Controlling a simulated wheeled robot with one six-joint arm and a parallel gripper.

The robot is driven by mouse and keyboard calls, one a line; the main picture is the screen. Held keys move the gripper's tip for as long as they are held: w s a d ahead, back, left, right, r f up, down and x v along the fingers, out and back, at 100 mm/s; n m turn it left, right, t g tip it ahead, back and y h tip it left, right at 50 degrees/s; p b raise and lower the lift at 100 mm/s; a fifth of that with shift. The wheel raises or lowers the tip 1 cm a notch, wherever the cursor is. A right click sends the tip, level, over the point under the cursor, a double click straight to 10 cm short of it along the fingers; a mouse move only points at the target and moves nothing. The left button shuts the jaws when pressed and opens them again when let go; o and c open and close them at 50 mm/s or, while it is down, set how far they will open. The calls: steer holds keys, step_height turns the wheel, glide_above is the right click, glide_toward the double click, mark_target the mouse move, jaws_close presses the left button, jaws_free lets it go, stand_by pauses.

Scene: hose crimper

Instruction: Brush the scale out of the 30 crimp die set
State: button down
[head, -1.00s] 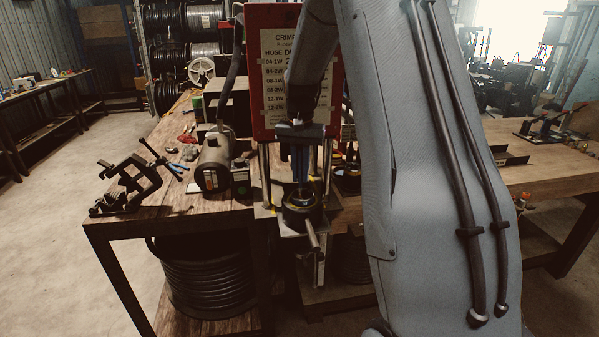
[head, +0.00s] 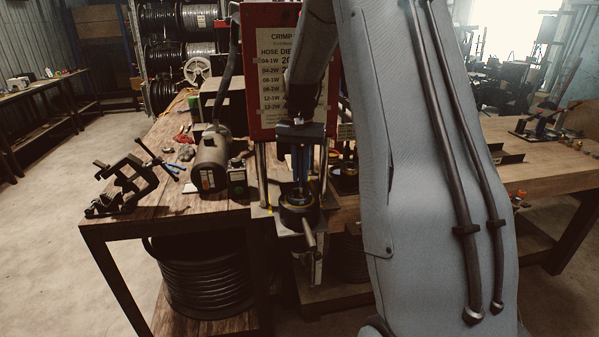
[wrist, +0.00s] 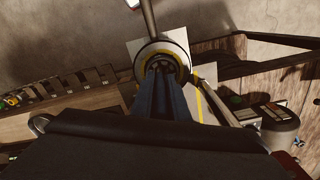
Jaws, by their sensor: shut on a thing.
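The crimper die set (head: 298,199) sits in a round dark head with a yellow ring, low at the front of the red crimper. It also shows in the wrist view as a dark ring of segments (wrist: 162,60) inside a yellow rim (wrist: 181,52). My gripper (head: 301,181) points straight down over it, with its blue fingers close together. The fingertips (wrist: 160,75) reach the middle of the ring. They are shut on a small dark thing, apparently the brush, which the fingers mostly hide. I cannot tell whether it touches the dies.
A metal handle (head: 309,233) sticks out in front of the die head. Two steel posts flank the fingers. The red crimper panel (head: 256,100) with a chart stands close behind.

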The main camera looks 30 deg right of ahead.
mark_target(299, 151)
steer(key=shift+w+d, duration=0.1)
steer(key=shift+w+r, duration=0.25)
steer(key=shift+r, duration=1.25)
steer(key=shift+w+r, duration=0.2)
steer(key=shift+r, duration=1.3)
